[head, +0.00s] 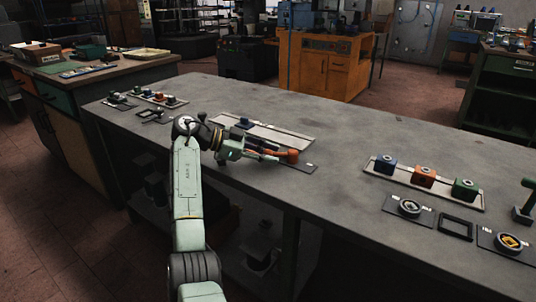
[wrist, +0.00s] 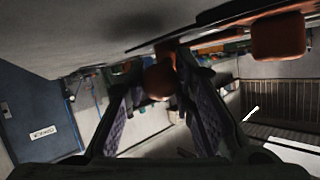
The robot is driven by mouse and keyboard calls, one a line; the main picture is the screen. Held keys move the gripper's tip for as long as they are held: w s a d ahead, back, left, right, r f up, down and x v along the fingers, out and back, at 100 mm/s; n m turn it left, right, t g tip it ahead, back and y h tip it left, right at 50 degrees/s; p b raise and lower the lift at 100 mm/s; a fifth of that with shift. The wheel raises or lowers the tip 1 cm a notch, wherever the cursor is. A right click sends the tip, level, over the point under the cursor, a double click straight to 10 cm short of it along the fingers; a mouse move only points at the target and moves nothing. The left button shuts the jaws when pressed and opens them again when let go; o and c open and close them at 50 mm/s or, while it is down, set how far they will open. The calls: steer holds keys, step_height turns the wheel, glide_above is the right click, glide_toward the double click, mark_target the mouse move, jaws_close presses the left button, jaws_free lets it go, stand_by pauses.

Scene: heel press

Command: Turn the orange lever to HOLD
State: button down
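The orange lever (head: 288,155) lies low over a dark plate (head: 303,168) on the grey bench, with a small white mark at the plate's right end. I cannot read HOLD there. My gripper (head: 262,152) reaches in from the left, low over the bench, at the lever's left part. In the wrist view, my gripper's fingers (wrist: 155,88) stand apart, with a dark orange rounded end (wrist: 158,80) of the lever between their tips. I cannot tell whether they touch it. A larger orange block (wrist: 278,37) shows at the upper right there.
A pale tray (head: 280,133) with a blue piece (head: 244,123) lies just behind the lever. To the right are a tray of coloured blocks (head: 424,176) and round dials (head: 410,207). The bench between the lever and those blocks is clear.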

steer(key=c, duration=1.6)
jaws_free()
steer(key=v, duration=1.2)
steer(key=shift+w, duration=0.1)
